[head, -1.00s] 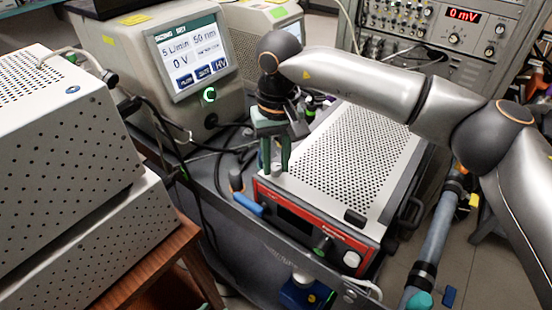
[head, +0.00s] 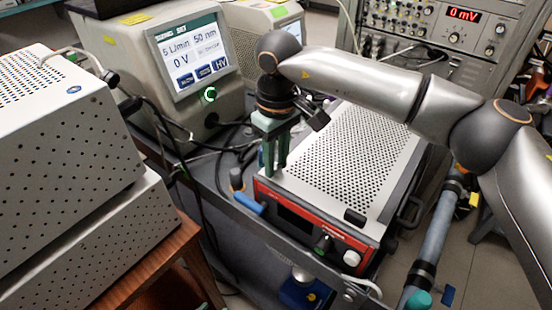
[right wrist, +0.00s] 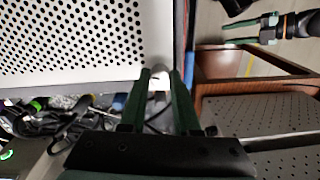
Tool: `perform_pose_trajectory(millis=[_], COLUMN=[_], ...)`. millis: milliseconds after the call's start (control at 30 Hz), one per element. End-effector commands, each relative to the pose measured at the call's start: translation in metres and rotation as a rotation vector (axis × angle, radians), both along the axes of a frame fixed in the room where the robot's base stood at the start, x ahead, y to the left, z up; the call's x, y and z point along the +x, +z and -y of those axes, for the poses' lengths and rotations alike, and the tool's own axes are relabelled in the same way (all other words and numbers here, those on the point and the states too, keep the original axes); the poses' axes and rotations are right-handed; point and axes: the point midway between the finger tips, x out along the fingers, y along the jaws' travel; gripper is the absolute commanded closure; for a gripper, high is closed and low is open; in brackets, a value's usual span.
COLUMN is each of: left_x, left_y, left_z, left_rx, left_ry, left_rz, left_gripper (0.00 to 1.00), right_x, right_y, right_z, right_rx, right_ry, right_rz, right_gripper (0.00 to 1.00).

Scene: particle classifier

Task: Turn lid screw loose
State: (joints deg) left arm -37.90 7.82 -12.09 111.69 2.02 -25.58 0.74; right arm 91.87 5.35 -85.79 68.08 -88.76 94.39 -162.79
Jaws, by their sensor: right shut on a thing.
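My right gripper (head: 275,172) points straight down at the near left corner of the perforated lid (head: 352,150) on the red-fronted box. In the right wrist view its two green fingers (right wrist: 161,76) are shut on a small pale lid screw (right wrist: 160,76) at the lid's corner. The fingers hide most of the screw, and I cannot tell how far it stands out. My left gripper (right wrist: 240,33) shows only in the right wrist view, at the upper right. Its green fingers are apart and empty, away from the lid.
A blue-handled tool (head: 248,204) lies beside the box's front left corner. Black cables (head: 178,150) run left of the box. A unit with a lit screen (head: 192,55) stands behind. A perforated grey case (head: 65,130) fills the left.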

Motion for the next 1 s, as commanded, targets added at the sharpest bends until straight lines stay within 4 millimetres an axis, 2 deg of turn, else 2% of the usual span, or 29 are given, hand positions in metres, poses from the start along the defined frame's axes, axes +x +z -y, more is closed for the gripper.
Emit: perform_pose_trajectory(millis=[300, 333, 567, 867, 1000], left_x=[0.0, 0.0, 0.0, 0.001, 0.002], left_y=[0.0, 0.0, 0.0, 0.0, 0.001], left_z=[0.0, 0.0, 0.0, 0.0, 0.0], left_rx=[-0.001, -0.001, -0.001, -0.001, -0.001], left_ry=[0.001, 0.001, 0.001, 0.001, 0.0], left_rz=[0.0, 0.0, 0.001, 0.002, 0.004], left_gripper=[0.5, 0.5, 0.5, 0.5, 0.5], right_x=[0.0, 0.0, 0.0, 0.0, 0.001], right_y=[0.0, 0.0, 0.0, 0.002, 0.017], right_z=[0.0, 0.0, 0.0, 0.0, 0.0], right_rx=[-0.001, -0.001, 0.0, 0.0, 0.001], right_ry=[0.0, 0.0, -0.001, -0.001, -0.002], right_rz=[-0.001, -0.001, 0.0, 0.0, 0.003], right_gripper=[1.0, 0.66, 0.4, 0.39, 0.39])
